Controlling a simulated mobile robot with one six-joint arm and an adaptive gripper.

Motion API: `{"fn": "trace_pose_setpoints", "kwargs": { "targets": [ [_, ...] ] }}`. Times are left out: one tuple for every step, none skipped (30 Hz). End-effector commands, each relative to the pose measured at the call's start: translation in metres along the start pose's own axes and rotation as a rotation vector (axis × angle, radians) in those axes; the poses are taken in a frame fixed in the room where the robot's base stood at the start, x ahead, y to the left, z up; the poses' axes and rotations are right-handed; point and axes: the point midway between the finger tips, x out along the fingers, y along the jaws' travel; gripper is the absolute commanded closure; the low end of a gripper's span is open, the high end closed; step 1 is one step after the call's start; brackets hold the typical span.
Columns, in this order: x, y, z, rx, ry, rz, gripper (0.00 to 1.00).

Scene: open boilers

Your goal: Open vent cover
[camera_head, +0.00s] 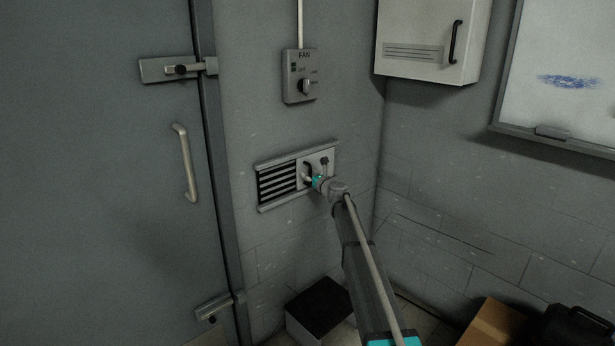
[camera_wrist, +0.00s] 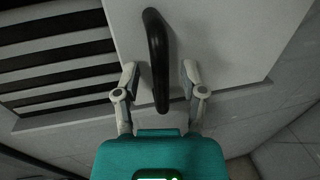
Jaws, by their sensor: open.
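The vent (camera_head: 278,184) is set low in the wall, with dark horizontal slats showing on its left part. A pale cover plate (camera_head: 313,163) sits over its right part; it also shows in the wrist view (camera_wrist: 225,40). The plate carries a black upright handle (camera_wrist: 156,50). My gripper (camera_wrist: 160,75) is open, with one finger on each side of the handle's lower part; gaps show between fingers and handle. In the head view my gripper (camera_head: 308,180) is at the plate, and my wrist hides part of it.
A fan switch box (camera_head: 300,76) is above the vent. A grey door (camera_head: 100,170) with a handle and latches is to the left. A white cabinet (camera_head: 425,40) hangs upper right. A dark-topped box (camera_head: 320,308) and a cardboard box (camera_head: 495,325) stand on the floor.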

Motion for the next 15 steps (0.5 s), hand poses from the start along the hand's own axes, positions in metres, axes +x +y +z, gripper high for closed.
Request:
{"fn": "trace_pose_setpoints", "kwargs": {
  "targets": [
    [-0.001, 0.0, 0.0, 0.0, 0.0, 0.0, 0.46],
    [-0.002, 0.0, 0.0, 0.0, 0.0, 0.0, 0.46],
    [-0.004, 0.0, 0.0, 0.0, 0.0, 0.0, 0.46],
    [-0.005, 0.0, 0.0, 0.0, 0.0, 0.0, 0.46],
    [-0.007, 0.0, 0.0, 0.0, 0.0, 0.0, 0.46],
    [-0.01, 0.0, 0.0, 0.0, 0.0, 0.0, 0.46],
    [-0.013, 0.0, 0.0, 0.0, 0.0, 0.0, 0.46],
    [-0.015, 0.001, 0.0, 0.0, 0.0, 0.0, 0.46],
    [-0.02, 0.001, 0.0, 0.0, 0.0, 0.0, 0.46],
    [-0.024, 0.001, 0.0, 0.0, 0.0, 0.0, 0.46],
    [-0.028, 0.001, 0.0, 0.0, 0.0, 0.0, 0.46],
    [-0.033, 0.001, 0.0, 0.0, 0.0, -0.001, 0.46],
    [-0.038, 0.001, 0.0, 0.0, 0.0, -0.001, 0.46],
    [-0.043, 0.001, 0.0, 0.0, 0.0, -0.001, 0.46],
    [-0.049, 0.002, 0.0, 0.0, 0.0, -0.001, 0.46]
  ]
}}
